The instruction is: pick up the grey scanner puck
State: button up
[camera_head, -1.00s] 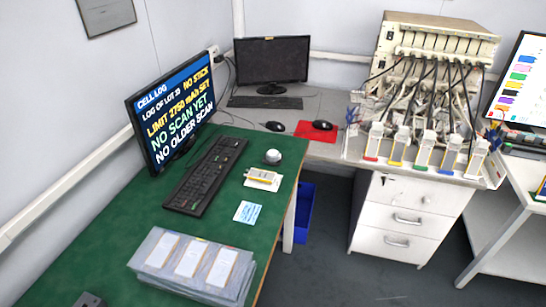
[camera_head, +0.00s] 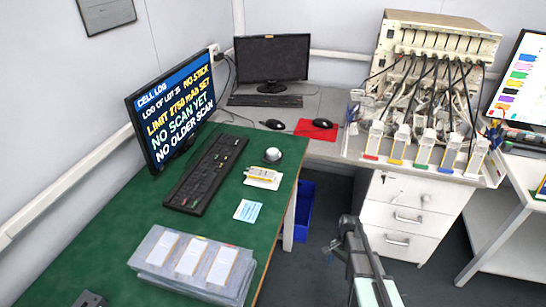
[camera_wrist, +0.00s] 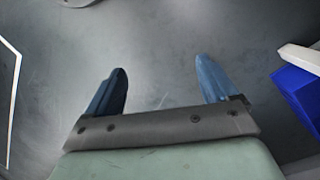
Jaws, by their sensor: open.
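A small round pale-grey puck (camera_head: 273,156), apparently the scanner puck, sits on the green desk mat (camera_head: 120,215) near its far right edge, just beyond a small white-and-yellow pouch cell on a white pad (camera_head: 262,177). My gripper (camera_head: 348,228) is right of the desk in the head view, over the floor and apart from the puck. In the wrist view its two blue fingers (camera_wrist: 160,82) are spread with nothing between them. The puck does not show in the wrist view.
A keyboard (camera_head: 206,173) and monitor (camera_head: 172,110) stand left of the puck. A light-blue card (camera_head: 248,210) and a grey tray of pouches (camera_head: 150,268) lie nearer. A dark grey block (camera_head: 90,299) is at the near edge. A blue bin (camera_head: 304,213) stands beside the desk.

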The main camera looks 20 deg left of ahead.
jog(key=w+a+r+m+t, duration=0.1)
jog(key=w+a+r+m, duration=0.1)
jog(key=w+a+r, duration=0.55)
jog(key=w+a+r+m+t+y, duration=0.15)
jog(key=w+a+r, duration=0.35)
jog(key=w+r, duration=0.6)
jog(key=w+a+r+m+t+h, duration=0.1)
jog(key=w+a+r+m, duration=0.2)
jog(key=w+a+r, duration=0.65)
jog(key=s+a+r+m, duration=0.3)
jog(key=a+r, duration=1)
jog(key=r, duration=0.4)
send_over(273, 151)
jog(key=f, duration=0.8)
jog(key=shift+a+f, duration=0.15)
jog(key=shift+a, duration=0.2)
jog(key=shift+d+f, duration=0.2)
jog(key=shift+f, duration=1.2)
jog(key=shift+d+f, duration=0.2)
jog(key=shift+f, duration=1.15)
jog(key=c, duration=1.2)
